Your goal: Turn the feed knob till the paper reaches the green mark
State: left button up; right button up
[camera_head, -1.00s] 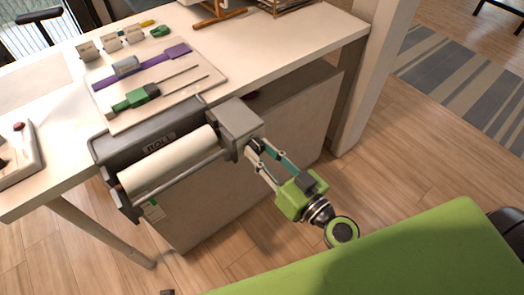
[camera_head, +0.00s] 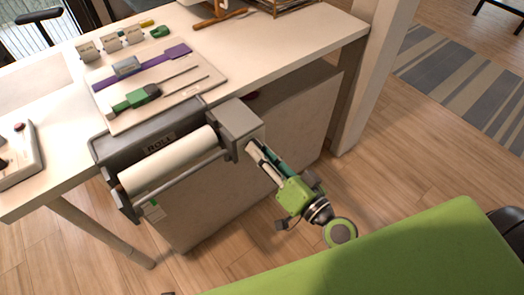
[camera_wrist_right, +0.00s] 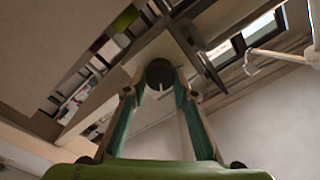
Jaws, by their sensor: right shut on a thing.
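The paper roll (camera_head: 170,161) sits in a grey feeder (camera_head: 240,123) fixed at the table's front edge, behind a thin front bar. Below its left part is a small label with a green mark (camera_head: 151,202); where the paper's free edge lies, I cannot tell. My right gripper (camera_head: 256,151) is at the feeder's right end, its fingers closed around the dark knob. In the right wrist view the round knob (camera_wrist_right: 160,72), with a pale line on its face, sits between the fingertips (camera_wrist_right: 158,84). The fingers mostly hide the knob in the head view. My left gripper is not in view.
A board (camera_head: 172,97) with a purple strip and a green-handled tool lies on the table behind the feeder. A white box (camera_head: 18,155) with a red button stands at the left. A panel (camera_head: 290,140) stands under the table. Floor is clear right of my right arm.

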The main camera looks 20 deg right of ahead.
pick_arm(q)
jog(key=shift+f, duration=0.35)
pick_arm(e)
jog(key=m, duration=2.9)
jog(key=shift+f+m, duration=0.25)
jog(key=shift+m, duration=0.15)
jog(key=o, duration=1.1)
